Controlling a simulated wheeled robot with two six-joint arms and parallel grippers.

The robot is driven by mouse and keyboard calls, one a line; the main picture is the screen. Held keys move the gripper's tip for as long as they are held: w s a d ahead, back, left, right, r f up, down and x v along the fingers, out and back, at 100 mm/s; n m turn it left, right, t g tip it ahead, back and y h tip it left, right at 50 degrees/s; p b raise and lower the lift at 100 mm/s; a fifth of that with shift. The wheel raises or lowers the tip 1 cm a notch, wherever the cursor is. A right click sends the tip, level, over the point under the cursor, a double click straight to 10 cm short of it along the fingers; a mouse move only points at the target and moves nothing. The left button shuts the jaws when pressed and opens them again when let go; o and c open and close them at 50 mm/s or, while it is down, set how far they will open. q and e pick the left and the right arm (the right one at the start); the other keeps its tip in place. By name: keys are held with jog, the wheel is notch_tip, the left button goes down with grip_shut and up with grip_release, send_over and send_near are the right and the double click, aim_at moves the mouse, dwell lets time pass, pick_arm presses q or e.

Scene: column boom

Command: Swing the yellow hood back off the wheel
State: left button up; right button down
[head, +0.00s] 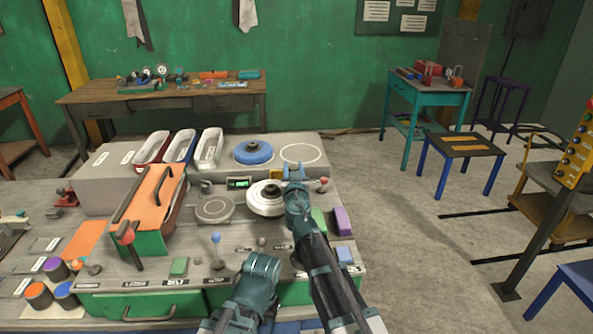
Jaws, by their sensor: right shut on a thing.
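The pale wheel (265,199) sits on the grey workbench top, near its right side. Only a small yellow patch of the hood (276,173) shows behind the wheel, against my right gripper; the rest is hidden. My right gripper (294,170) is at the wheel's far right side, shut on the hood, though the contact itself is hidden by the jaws. The upper face of the wheel is in plain view. My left gripper (263,264) is low over the bench's front edge, apart from the wheel; its jaw gap does not show clearly.
A blue disc (253,153) and a ringed pale plate (302,153) lie behind the wheel. A round grey plate (214,209) is left of it. A red-knobbed lever (323,182) and a purple block (342,221) stand to the right. A blue-knobbed lever (215,239) stands in front.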

jog(key=shift+w+a+n+y, duration=0.45)
jog(key=shift+n+y, duration=0.2)
jog(key=shift+y, duration=0.35)
jog(key=shift+w+a+n+y, duration=0.35)
jog(key=shift+n+y, duration=0.3)
jog(key=shift+y, duration=0.35)
jog(key=shift+s, duration=0.1)
jog(key=shift+c, duration=2.3)
grip_release()
jog(key=shift+r, duration=0.1)
jog(key=shift+r+p, duration=0.75)
jog(key=shift+p, duration=0.05)
jog(key=shift+r+p, duration=0.95)
jog(key=shift+p, duration=0.05)
jog(key=s+r+p, duration=0.1)
jog(key=s, duration=1.5)
jog(key=shift+a+r, duration=0.2)
jog(key=shift+a, duration=0.15)
